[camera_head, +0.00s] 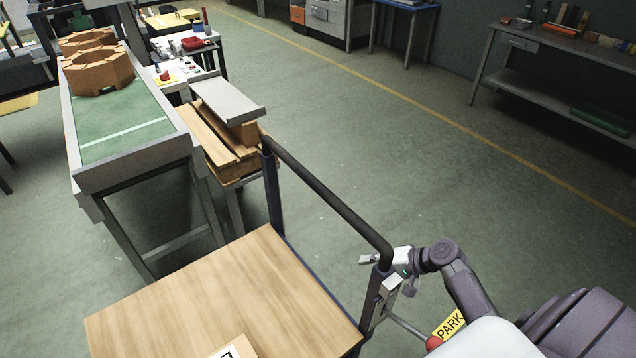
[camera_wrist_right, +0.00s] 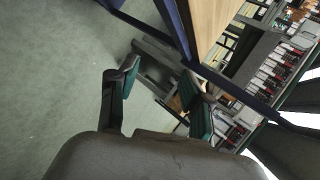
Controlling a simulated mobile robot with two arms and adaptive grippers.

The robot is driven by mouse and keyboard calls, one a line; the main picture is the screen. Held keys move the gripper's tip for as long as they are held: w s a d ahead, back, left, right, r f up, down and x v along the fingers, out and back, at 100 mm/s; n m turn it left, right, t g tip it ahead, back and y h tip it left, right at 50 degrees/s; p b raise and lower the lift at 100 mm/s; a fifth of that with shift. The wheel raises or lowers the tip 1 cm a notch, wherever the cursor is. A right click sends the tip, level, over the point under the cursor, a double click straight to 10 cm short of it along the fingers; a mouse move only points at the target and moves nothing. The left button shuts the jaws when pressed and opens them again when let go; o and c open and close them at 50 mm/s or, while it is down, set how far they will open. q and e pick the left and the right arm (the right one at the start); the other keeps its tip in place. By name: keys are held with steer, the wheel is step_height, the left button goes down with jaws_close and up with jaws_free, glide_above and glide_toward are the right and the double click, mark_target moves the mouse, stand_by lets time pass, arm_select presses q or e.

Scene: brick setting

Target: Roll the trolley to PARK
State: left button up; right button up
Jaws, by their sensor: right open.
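The trolley has a light wooden deck (camera_head: 225,300) and a dark push handle (camera_head: 330,205) across its far right side in the head view. A white card with a black mark lies on the deck at the bottom edge. The yellow PARK sign (camera_head: 449,323) shows at the bottom right, partly hidden by my arm. My right gripper (camera_head: 372,261) is at the right end of the handle, partly hidden by its post. In the right wrist view its green-padded fingers (camera_wrist_right: 158,88) are apart with nothing held between them; the deck (camera_wrist_right: 212,26) shows above right. My left gripper is not in view.
A green-topped conveyor (camera_head: 125,120) with brown brick-like pieces (camera_head: 97,70) stands left. Beside it is a wooden stack (camera_head: 212,145) under a grey plate, close to the handle. A shelf bench (camera_head: 550,75) stands at the right wall. The green floor beyond the handle is clear.

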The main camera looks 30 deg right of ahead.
step_height(320, 180, up, 18)
steer(key=w+n+t+y, duration=0.2)
steer(key=w+y, duration=0.1)
steer(key=y, duration=0.1)
steer(key=n+y, duration=0.2)
steer(key=y, duration=0.1)
glide_toward(324, 186)
steer(key=p+x, duration=0.1)
steer(key=x, duration=0.2)
steer(key=p+x, duration=0.2)
steer(key=x, duration=0.1)
steer(key=p+x, duration=0.2)
steer(key=x, duration=0.2)
steer(key=shift+w+d+f, duration=0.2)
steer(key=shift+w+f, duration=0.05)
steer(key=shift+f, duration=0.1)
steer(key=shift+w+a+f, duration=0.25)
steer(key=shift+w+a, duration=0.1)
steer(key=shift+a, duration=0.15)
jaws_close()
